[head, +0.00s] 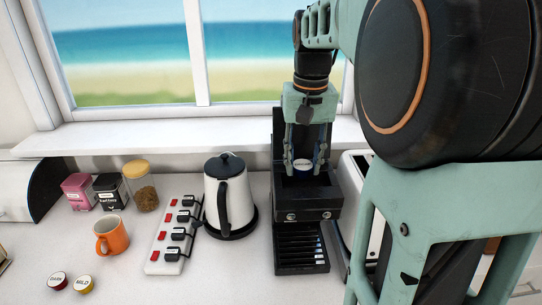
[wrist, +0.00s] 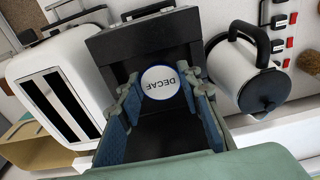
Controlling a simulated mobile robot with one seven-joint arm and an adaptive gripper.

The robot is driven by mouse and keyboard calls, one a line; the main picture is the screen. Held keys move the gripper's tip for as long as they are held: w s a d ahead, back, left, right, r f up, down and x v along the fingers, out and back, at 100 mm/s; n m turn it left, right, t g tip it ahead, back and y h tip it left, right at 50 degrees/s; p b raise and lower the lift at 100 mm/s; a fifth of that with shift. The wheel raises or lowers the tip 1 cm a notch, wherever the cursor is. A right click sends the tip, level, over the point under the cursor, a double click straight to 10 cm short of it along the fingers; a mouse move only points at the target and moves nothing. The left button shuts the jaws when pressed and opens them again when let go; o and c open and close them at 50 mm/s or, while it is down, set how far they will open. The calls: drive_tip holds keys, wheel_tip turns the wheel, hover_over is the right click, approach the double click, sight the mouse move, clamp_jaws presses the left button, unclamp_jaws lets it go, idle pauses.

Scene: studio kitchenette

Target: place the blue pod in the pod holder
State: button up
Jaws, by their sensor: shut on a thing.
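The blue pod (head: 302,165) has a white lid with a blue rim; in the wrist view its lid (wrist: 160,83) reads DECAF. My gripper (head: 302,158) points down and is shut on the pod, with a finger on each side of it; the fingers also show in the wrist view (wrist: 160,92). The pod is at the top opening of the black coffee machine (head: 290,216), which also shows in the wrist view (wrist: 125,47). The pod holder cannot be made out inside the dark opening. Whether the pod touches it cannot be told.
A white kettle (head: 222,190) and a power strip (head: 161,245) with several plugs stand left of the machine. A white toaster (wrist: 55,85) stands close on its other side. An orange mug (head: 112,237), a dark-red pod (head: 57,281) and a yellow pod (head: 83,285) are farther left.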

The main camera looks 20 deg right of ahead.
sight(306, 177)
drive_tip(key=f, duration=0.2)
drive_tip(key=d+f, duration=0.1)
drive_tip(key=f, duration=0.1)
drive_tip(key=shift+w+d, duration=0.15)
drive_tip(key=shift+w, duration=0.05)
drive_tip(key=shift+f, duration=0.25)
drive_tip(key=shift+f, duration=0.1)
drive_tip(key=o, duration=0.8)
drive_tip(key=r, duration=0.8)
drive_tip(key=s+r, duration=0.1)
drive_tip(key=r, duration=0.3)
drive_tip(key=shift+r, duration=0.15)
